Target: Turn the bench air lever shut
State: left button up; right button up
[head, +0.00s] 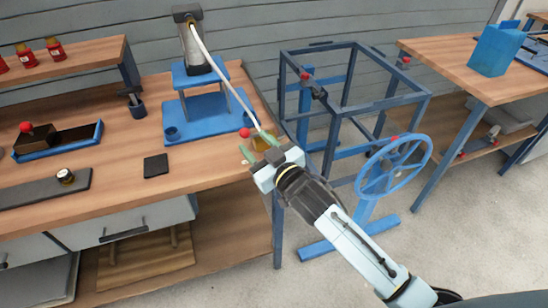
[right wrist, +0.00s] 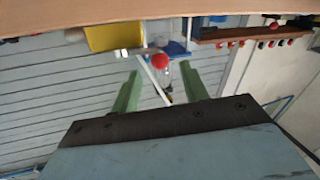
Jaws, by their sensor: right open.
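The red ball knob (head: 244,132), which looks like the end of the bench air lever, stands at the right edge of the wooden bench. It also shows in the right wrist view (right wrist: 159,62), between the two green fingers. The lever's arm and valve body are mostly hidden, so I cannot tell its angle. My right gripper (head: 257,147) is open and empty, its fingers pointing at the knob. I see no contact with the knob. My left gripper is out of view.
A blue frame (head: 335,120) with a handwheel (head: 393,167) stands right of the bench (head: 215,172). Floor is clear at front right.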

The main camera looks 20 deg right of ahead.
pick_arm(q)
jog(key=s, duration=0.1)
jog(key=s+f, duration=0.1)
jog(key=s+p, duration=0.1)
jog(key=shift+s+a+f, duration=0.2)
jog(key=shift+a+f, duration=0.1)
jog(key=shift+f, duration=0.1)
pick_arm(e)
jog(key=v, duration=0.7)
jog(key=shift+s, duration=0.3)
jog(key=shift+d, duration=0.1)
